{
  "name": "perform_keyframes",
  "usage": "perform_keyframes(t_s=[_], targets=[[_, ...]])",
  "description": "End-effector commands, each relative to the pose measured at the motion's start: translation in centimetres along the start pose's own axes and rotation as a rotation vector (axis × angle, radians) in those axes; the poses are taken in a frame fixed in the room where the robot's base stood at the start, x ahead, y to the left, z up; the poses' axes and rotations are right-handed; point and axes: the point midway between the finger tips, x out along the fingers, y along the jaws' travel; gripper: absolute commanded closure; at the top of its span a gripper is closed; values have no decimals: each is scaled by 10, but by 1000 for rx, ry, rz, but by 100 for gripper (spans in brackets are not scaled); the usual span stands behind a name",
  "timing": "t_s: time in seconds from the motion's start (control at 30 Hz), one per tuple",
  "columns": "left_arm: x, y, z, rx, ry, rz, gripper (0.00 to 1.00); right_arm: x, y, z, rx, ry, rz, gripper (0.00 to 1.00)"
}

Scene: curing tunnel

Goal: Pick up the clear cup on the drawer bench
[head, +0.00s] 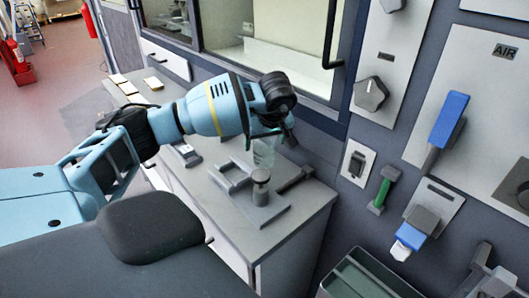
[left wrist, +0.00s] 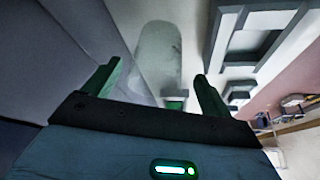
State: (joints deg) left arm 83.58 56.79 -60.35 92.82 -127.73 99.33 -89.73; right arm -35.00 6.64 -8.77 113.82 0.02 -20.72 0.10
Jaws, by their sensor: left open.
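The clear cup (head: 264,153) stands on the grey drawer bench (head: 290,228), just below my left gripper (head: 274,128) in the head view. It is see-through and its upper part is partly hidden by the gripper. In the left wrist view the cup (left wrist: 160,55) shows as a faint, rounded, clear shape beyond and between the two green-lit fingers of my left gripper (left wrist: 157,82). The fingers are apart with nothing gripped between them. I cannot tell whether a finger touches the cup. My right gripper is not in view.
A grey fixture with a round post (head: 261,187) stands on the bench close to the cup. Small blocks (head: 125,86) lie at the bench's far end. A window wall rises behind. Blue (head: 450,118) and green (head: 381,193) handles stick out at right, above a grey bin (head: 352,268).

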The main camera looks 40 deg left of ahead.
Motion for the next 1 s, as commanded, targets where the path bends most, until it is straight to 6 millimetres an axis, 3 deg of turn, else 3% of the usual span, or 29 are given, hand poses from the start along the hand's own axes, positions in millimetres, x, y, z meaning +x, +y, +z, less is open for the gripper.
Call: perform_keyframes(t_s=[0.3, 0.63, 1.0], targets=[[42, 3, -1, 0, -2, -2, 16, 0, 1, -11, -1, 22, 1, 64], [47, 4, -2, 1, 0, 0, 16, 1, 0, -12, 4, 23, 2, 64], [47, 3, -2, 0, 0, 0, 63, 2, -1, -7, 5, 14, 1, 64]])
